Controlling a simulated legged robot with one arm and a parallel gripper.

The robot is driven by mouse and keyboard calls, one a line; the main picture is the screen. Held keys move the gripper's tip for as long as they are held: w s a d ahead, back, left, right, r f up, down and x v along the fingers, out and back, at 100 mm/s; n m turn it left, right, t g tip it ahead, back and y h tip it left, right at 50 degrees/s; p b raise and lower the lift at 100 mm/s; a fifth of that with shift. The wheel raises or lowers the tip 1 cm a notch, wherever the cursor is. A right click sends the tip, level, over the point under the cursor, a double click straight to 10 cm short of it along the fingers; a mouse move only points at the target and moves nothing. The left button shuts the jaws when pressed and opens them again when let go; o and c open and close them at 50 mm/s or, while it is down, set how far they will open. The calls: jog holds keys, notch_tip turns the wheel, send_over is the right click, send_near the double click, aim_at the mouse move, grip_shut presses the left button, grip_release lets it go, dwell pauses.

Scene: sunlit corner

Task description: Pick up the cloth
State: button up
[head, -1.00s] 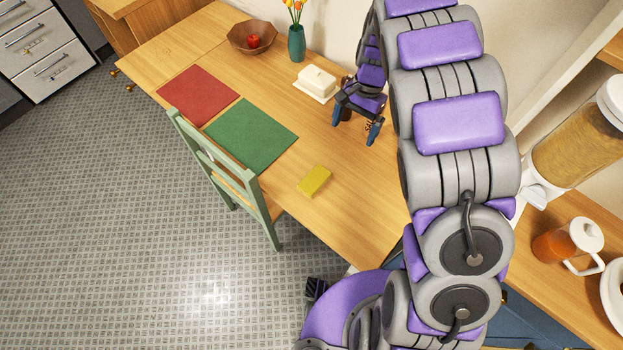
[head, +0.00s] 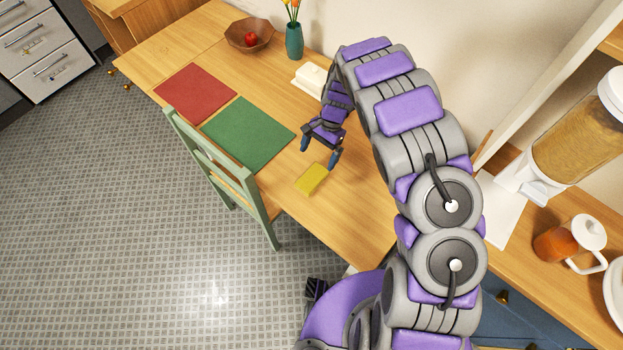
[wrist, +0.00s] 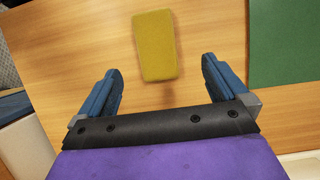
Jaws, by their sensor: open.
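The cloth (head: 312,179) is a small yellow folded block lying flat on the wooden table, near its front edge. My gripper (head: 319,157) is above the table, just behind the cloth. In the wrist view the cloth (wrist: 157,46) lies ahead of my gripper (wrist: 162,84), roughly centred between the two blue fingers and beyond their tips. The fingers are spread wide with nothing between them.
A green mat (head: 248,135) and a red mat (head: 195,93) lie left of the cloth. A green chair (head: 225,170) stands against the front edge.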

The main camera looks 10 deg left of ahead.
aim_at(312, 177)
jog(key=x, duration=0.2)
jog(key=shift+s+d+f, duration=0.1)
jog(key=shift+d+f, duration=0.1)
jog(key=shift+f, duration=0.1)
jog(key=shift+s+a+f+b, duration=0.2)
jog(key=shift+a+f+b, duration=0.15)
jog(key=shift+f, duration=0.2)
jog(key=x, duration=0.1)
jog(key=b+x, duration=0.1)
jog(key=x, duration=0.1)
jog(key=d+x, duration=0.1)
jog(key=shift+s+a+f, duration=0.2)
jog(key=shift+s+f, duration=0.05)
jog(key=shift+f, duration=0.1)
jog(key=shift+a, duration=0.1)
jog(key=c, duration=1.1)
jog(key=shift+c, duration=0.2)
jog(key=shift+r, duration=0.1)
